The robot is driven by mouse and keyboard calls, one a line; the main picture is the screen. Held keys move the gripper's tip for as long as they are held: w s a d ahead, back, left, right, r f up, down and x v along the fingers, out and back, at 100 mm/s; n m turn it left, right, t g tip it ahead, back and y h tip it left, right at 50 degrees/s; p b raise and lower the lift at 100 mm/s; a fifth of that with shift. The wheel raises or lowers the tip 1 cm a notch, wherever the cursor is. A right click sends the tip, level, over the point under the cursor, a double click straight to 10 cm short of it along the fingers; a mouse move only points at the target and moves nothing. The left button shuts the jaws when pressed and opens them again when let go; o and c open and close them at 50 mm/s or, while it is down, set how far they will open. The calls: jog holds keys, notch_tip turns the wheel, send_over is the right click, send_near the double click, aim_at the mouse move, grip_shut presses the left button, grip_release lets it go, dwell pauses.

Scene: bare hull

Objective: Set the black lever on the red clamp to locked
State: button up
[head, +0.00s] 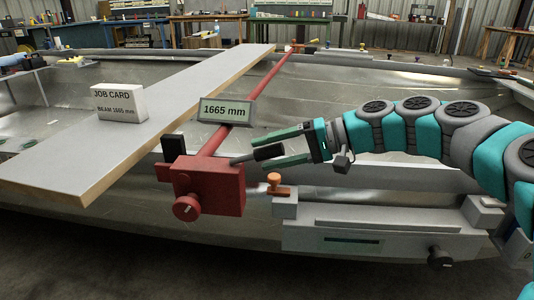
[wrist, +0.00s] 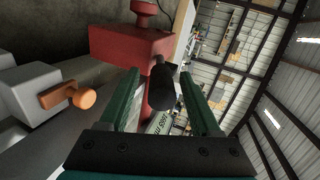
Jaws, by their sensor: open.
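The red clamp (head: 207,186) has a block-shaped body with a round knob at its front and a long red bar running to the back. Its black lever (head: 268,152) sticks out from the right side of the body on a thin grey rod. My gripper (head: 258,154) is open, with one green finger above the lever and one below it in the head view. In the wrist view, the lever (wrist: 162,92) lies between my open fingers (wrist: 160,78), with the red body (wrist: 125,45) just beyond. I cannot tell whether a finger touches the lever.
A display reading 1665 mm (head: 226,111) stands above the bar. A job card (head: 119,103) sits on the long grey beam (head: 60,165) at left. An orange knob (head: 274,181) on a grey block sits close below my gripper, beside the clamp; it also shows in the wrist view (wrist: 83,98).

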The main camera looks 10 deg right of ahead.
jog(key=v, duration=0.7)
jog(key=s+a+f+n+g+h+p, duration=0.1)
jog(key=s+a+f+g+h+p, duration=0.15)
jog(key=s+a, duration=0.35)
jog(key=s+a+f+n+g+h+p, duration=0.1)
jog(key=s+a+f+n+h+p, duration=0.2)
jog(key=s, duration=0.5)
jog(key=s+d+f+m+g+h+p, duration=0.1)
jog(key=s+d+f+h, duration=0.3)
jog(key=s, duration=0.3)
jog(key=s+d+f+m+h+p, duration=0.1)
jog(key=s+d+f+h, duration=0.3)
jog(key=s, duration=0.4)
notch_tip(320, 180, down, 2)
jog(key=shift+s+d+f+g, duration=0.15)
jog(key=shift+d+g, duration=0.2)
jog(key=shift+d, duration=0.3)
